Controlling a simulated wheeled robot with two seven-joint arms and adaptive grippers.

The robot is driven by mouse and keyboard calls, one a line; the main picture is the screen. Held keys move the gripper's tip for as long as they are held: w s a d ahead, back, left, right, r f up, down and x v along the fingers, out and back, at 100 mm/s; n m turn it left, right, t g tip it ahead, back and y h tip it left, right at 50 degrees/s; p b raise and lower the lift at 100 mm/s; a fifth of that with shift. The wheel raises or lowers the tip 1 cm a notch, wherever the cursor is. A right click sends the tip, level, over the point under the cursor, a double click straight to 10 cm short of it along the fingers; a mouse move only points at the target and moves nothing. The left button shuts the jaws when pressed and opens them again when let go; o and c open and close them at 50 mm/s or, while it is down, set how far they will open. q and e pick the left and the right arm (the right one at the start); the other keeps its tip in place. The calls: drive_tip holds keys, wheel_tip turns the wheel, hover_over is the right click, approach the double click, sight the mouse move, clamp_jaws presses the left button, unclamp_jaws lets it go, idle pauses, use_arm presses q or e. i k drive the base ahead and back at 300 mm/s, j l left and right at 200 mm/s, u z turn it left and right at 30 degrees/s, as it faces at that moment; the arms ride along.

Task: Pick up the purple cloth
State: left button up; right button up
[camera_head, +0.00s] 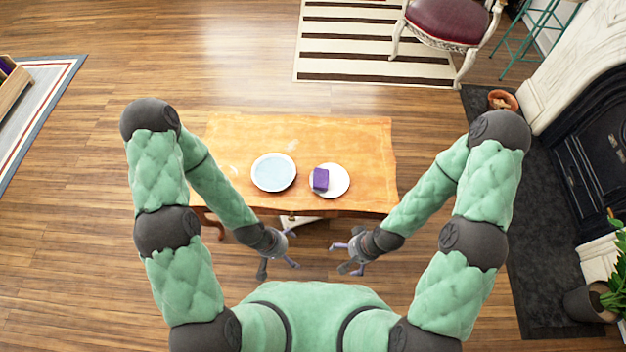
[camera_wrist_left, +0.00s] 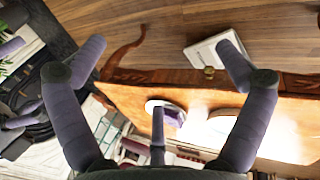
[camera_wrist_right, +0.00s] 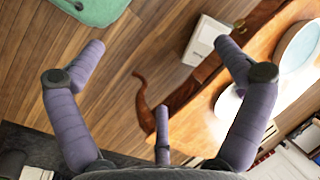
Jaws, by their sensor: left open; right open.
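The purple cloth (camera_head: 320,179) is a small folded block on a white plate (camera_head: 341,181), right of the middle of the wooden table (camera_head: 240,135). It also shows, partly behind a finger, in the left wrist view (camera_wrist_left: 174,114). My left gripper (camera_head: 281,254) is open and empty, in front of the table's near edge and left of the cloth. My right gripper (camera_head: 347,258) is open and empty, also in front of the near edge and slightly right of the cloth. Both are apart from the cloth. The cloth cannot be made out in the right wrist view.
A pale blue plate (camera_head: 273,172) lies left of the white plate. A white box-like object (camera_wrist_right: 205,40) is on the floor by the table. A red-seated chair (camera_head: 447,20) on a striped rug (camera_head: 370,45) stands behind. The fireplace (camera_head: 590,120) is at right.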

sight(321, 176)
drive_tip(key=i+j+z, duration=0.1)
drive_tip(key=j, duration=0.3)
drive_tip(key=i+j+z, duration=0.1)
drive_tip(key=j, duration=0.3)
drive_tip(key=i+j+z, duration=0.1)
drive_tip(key=j, duration=0.35)
drive_tip(key=i+j+z, duration=0.15)
drive_tip(key=j, duration=0.3)
drive_tip(key=z, duration=1.8)
